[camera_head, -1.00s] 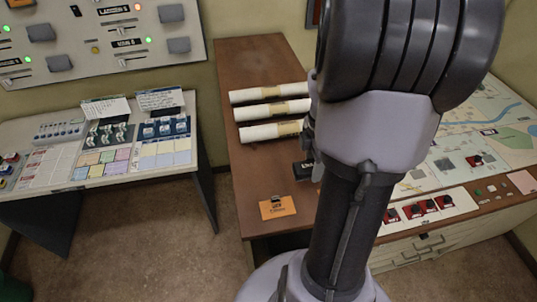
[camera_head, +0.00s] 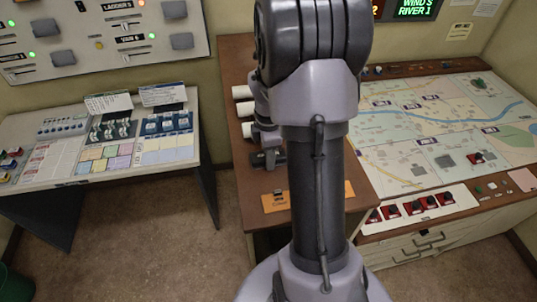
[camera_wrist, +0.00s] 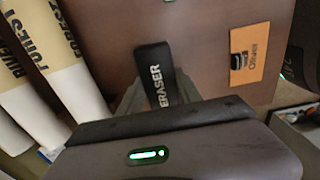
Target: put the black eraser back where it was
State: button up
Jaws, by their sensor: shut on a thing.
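The black eraser (camera_wrist: 152,68), with "ERASER" in white letters, shows in the wrist view just beyond the dark body of my gripper, over the brown tabletop (camera_wrist: 205,40). My gripper (camera_head: 268,158) is shut on the eraser. In the head view my gripper is over the left part of the brown table, behind the orange card (camera_head: 275,203) and by the front ends of the paper rolls. I cannot make out the eraser apart from the gripper there, nor tell whether it touches the tabletop.
Cream paper rolls (camera_wrist: 62,65) lie left of the eraser in the wrist view; my arm partly hides them in the head view. A map board (camera_head: 440,125) with red-based switches (camera_head: 410,208) is at right. A console desk (camera_head: 110,150) stands left, across a floor gap.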

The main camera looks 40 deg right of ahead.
jog(key=o, duration=1.3)
jog(key=shift+w+f, duration=0.1)
jog(key=shift+f, duration=0.1)
